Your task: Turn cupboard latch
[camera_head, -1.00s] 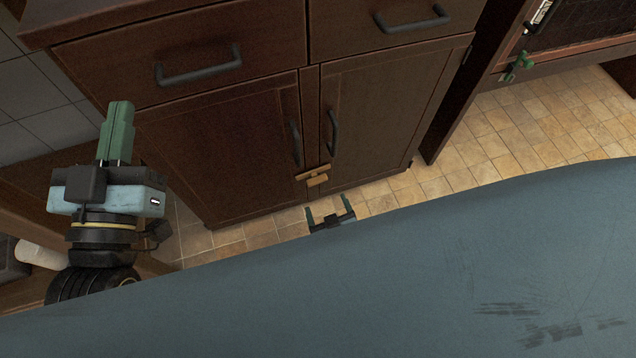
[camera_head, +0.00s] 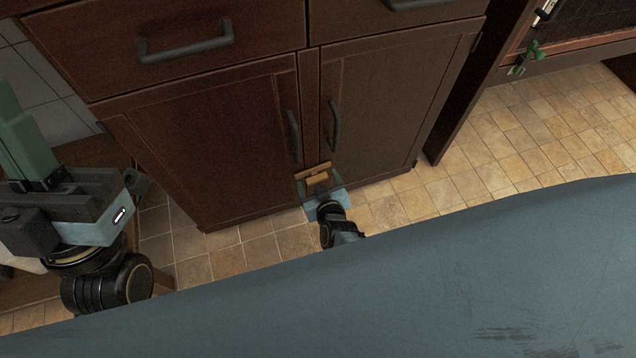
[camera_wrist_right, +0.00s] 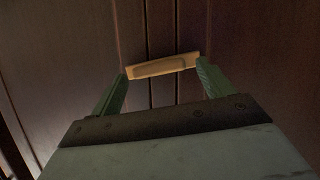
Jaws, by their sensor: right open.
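The cupboard latch (camera_head: 317,173) is a light wooden bar lying across the gap between the two dark doors, low down. In the right wrist view the latch (camera_wrist_right: 162,67) lies nearly level, slightly tilted, and spans the seam. My right gripper (camera_head: 318,184) is at the latch. Its two green fingers stand apart, one near each end of the bar; I cannot tell if they touch it. The left cupboard door (camera_head: 220,140) and right cupboard door (camera_head: 385,110) are shut. My left gripper (camera_head: 18,125) is at the left edge, its green fingers looking close together.
Dark handles (camera_head: 334,125) stand out from the doors, and a drawer handle (camera_head: 186,44) is above. Tiled floor (camera_head: 500,150) is clear to the right. A green fitting (camera_head: 527,57) is on another unit at the upper right.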

